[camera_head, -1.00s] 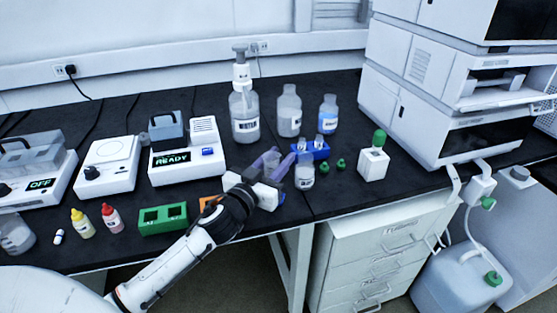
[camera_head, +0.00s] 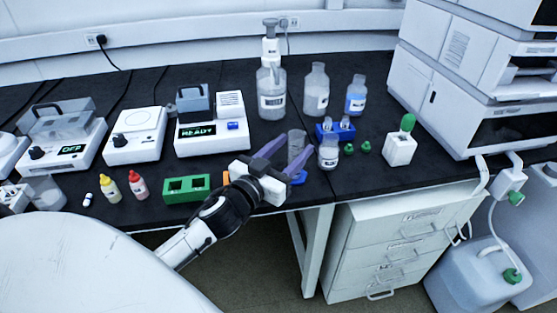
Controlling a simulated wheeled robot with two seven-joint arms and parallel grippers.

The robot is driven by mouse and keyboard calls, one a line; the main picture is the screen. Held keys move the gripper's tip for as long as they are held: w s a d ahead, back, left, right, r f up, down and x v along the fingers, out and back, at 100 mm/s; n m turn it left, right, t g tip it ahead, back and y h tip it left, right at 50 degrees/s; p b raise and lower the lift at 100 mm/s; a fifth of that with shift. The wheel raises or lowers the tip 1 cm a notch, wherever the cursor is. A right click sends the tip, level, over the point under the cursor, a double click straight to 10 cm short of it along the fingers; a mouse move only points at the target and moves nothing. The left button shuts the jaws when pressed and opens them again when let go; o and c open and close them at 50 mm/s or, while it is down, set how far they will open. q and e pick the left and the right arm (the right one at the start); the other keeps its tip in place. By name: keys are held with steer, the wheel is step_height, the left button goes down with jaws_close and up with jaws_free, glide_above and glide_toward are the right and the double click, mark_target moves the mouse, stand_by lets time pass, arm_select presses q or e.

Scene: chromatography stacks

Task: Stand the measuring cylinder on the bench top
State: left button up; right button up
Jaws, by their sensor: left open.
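A clear, faintly grey measuring cylinder (camera_head: 297,143) looks upright near the front edge of the black bench top (camera_head: 366,178). A finger crosses its lower part, so I cannot see clearly how its foot meets the bench. A small blue part (camera_head: 299,178) shows below that finger, perhaps its base. My left gripper (camera_head: 299,146) is open, its two purple fingers reaching to either side of the cylinder. Whether they touch it I cannot tell. My right gripper is not in view.
A small labelled bottle (camera_head: 328,152) stands close right of the cylinder, before a blue vial rack (camera_head: 335,130). A green rack (camera_head: 187,189) and an orange item (camera_head: 226,178) lie left. Large bottles (camera_head: 271,92) stand behind.

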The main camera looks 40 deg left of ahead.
arm_select(q)
steer(key=s, duration=0.6)
steer(key=shift+d, duration=0.2)
